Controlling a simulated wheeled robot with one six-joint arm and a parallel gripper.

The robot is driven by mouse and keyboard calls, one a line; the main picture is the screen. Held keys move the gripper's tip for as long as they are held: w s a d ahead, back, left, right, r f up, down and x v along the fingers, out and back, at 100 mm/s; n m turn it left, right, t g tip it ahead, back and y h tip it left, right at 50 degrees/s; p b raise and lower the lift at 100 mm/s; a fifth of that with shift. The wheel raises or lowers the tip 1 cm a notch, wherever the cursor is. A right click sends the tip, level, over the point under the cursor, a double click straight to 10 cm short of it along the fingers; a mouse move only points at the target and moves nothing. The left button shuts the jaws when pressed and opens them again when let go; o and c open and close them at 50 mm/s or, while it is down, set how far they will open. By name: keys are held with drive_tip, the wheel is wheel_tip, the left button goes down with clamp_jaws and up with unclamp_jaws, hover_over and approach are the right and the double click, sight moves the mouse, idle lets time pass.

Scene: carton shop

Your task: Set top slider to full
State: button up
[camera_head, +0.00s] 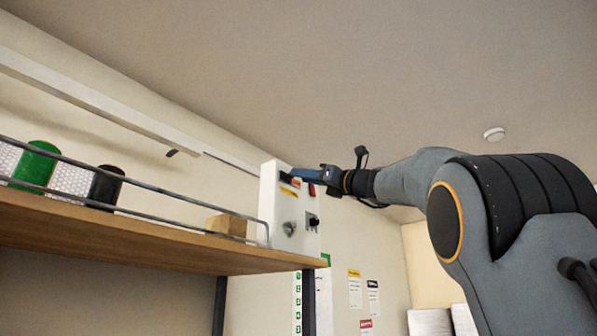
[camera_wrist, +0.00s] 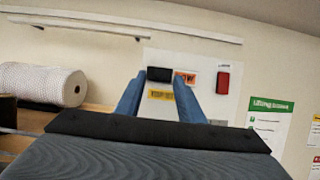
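A white control panel (camera_head: 272,205) stands upright at the right end of the shelf. In the wrist view, a black block (camera_wrist: 159,74), which looks like the top slider's handle, is near the panel's top. An orange label (camera_wrist: 185,77) is just right of it and a yellow label (camera_wrist: 161,95) below. My gripper (camera_head: 293,174) is at the panel's upper part. In the wrist view, my gripper (camera_wrist: 159,80) has its two blue fingers apart, one on each side of the black block. I cannot tell whether they touch it.
A red block (camera_wrist: 223,80) is on the panel to the right. Lower down are a grey knob (camera_head: 290,228) and a black control (camera_head: 313,221). The wooden shelf (camera_head: 150,238) has a metal rail (camera_head: 165,220), rolls and a wooden block (camera_head: 227,225). Signs hang on the wall right.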

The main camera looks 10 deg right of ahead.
sight(289, 176)
drive_tip(key=shift+p+x, duration=0.7)
drive_tip(key=shift+x, duration=1.05)
clamp_jaws()
